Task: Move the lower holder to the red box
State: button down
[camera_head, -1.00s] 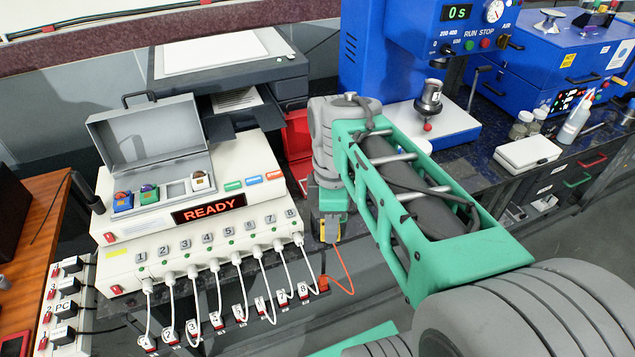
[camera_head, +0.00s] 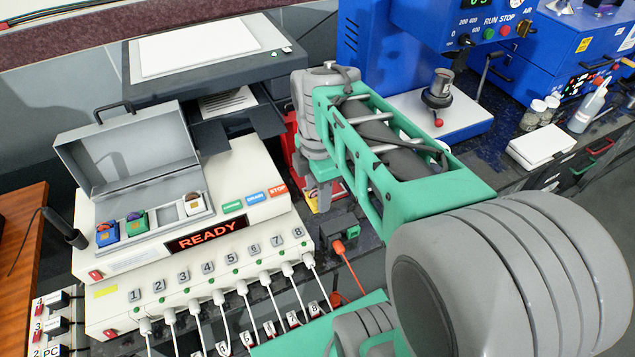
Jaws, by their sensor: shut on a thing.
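My gripper (camera_head: 318,203) points down at the end of my green and grey arm, in the middle of the picture. It is shut on a small yellow thing (camera_head: 313,208), probably the holder, mostly hidden by the fingers. Red parts of the red box (camera_head: 290,122) show behind and beside my gripper. The gripper appears over or at the box's near part; the height between them is unclear. A blue holder (camera_head: 107,233) and a green holder (camera_head: 137,221) sit in the open grey case (camera_head: 165,222) at left.
A black block (camera_head: 343,224) with an orange plug and cable stands just in front of my gripper. The white cycler (camera_head: 225,265) reads READY; its white cables hang in front. A printer (camera_head: 215,70) stands behind. A blue press (camera_head: 415,60) stands right of my arm.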

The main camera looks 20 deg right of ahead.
jog(key=w+d+f, duration=0.1)
jog(key=w+f, duration=0.2)
jog(key=w+d+f, duration=0.2)
jog(key=w+f, duration=0.1)
jog(key=w, duration=0.1)
jog(key=w+d+f+p, duration=0.1)
jog(key=w+f, duration=0.2)
jog(key=w, duration=0.1)
jog(key=shift+d, duration=0.25)
jog(key=shift+w+f, duration=0.1)
jog(key=shift+f, duration=1.65)
jog(key=c, duration=0.8)
grip_release()
jog(key=shift+r, duration=0.1)
